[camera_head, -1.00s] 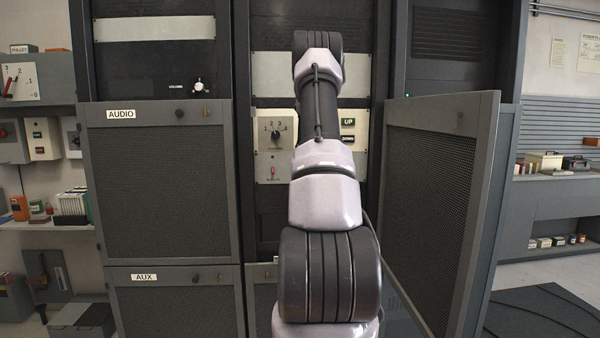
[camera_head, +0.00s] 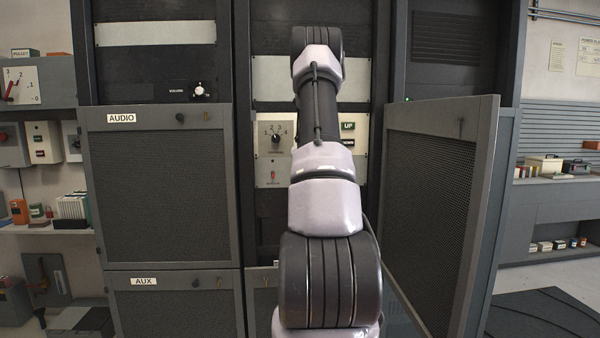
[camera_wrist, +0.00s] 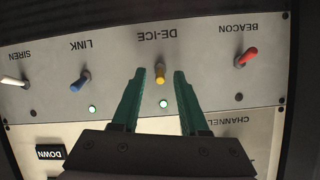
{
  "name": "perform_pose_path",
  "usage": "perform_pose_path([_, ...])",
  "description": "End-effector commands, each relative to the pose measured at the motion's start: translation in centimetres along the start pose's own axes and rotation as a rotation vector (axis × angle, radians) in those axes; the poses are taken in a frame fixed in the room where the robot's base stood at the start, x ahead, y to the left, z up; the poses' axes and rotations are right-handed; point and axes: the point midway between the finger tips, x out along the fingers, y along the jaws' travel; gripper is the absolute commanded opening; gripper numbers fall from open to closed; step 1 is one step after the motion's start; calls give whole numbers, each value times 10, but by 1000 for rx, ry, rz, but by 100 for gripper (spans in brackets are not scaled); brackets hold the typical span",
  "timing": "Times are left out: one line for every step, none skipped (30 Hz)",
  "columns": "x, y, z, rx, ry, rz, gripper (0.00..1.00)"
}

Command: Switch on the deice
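The de-ice switch (camera_wrist: 160,76) is a small yellow toggle on a light metal panel, which appears upside down in the wrist view. The DE-ICE label (camera_wrist: 168,34) is above it there, and a lit green lamp (camera_wrist: 163,104) is below it. My gripper (camera_wrist: 159,72) is open, with one green finger on each side of the yellow toggle. Gaps show between the toggle and both fingers; I cannot tell whether they touch it in depth. In the head view my arm hides the gripper and the switch.
Beside it are a red beacon toggle (camera_wrist: 247,57), a blue link toggle (camera_wrist: 80,80) with a lit lamp (camera_wrist: 92,109), and a white siren toggle (camera_wrist: 14,82). An open mesh door (camera_head: 430,200) stands right of my arm. The audio door (camera_head: 160,185) is closed at left.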

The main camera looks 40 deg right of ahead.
Motion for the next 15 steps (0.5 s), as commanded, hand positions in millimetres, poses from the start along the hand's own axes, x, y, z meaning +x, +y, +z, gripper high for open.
perform_pose_path([0, 0, 0, 0, 0, 0, 44])
perform_pose_path([0, 0, 0, 0, 0, 0, 44])
perform_pose_path([0, 0, 0, 0, 0, 0, 44])
perform_pose_path([0, 0, 0, 0, 0, 0, 44])
perform_pose_path([0, 0, 0, 0, 0, 0, 44])
perform_pose_path([0, 0, 0, 0, 0, 0, 44])
perform_pose_path([0, 0, 0, 0, 0, 0, 44])
perform_pose_path([0, 0, 0, 0, 0, 0, 44])
perform_pose_path([-2, 0, 0, 0, 0, 0, 44])
perform_pose_path([-3, 0, 0, 0, 0, 0, 44])
perform_pose_path([-5, 0, 0, 0, 0, 0, 44])
perform_pose_path([-10, 0, -1, 0, 1, 0, 44])
perform_pose_path([-14, 0, -1, 0, 1, 0, 44])
perform_pose_path([-19, 0, -1, 0, 1, 0, 44])
perform_pose_path([-26, 0, -1, 0, 1, 0, 44])
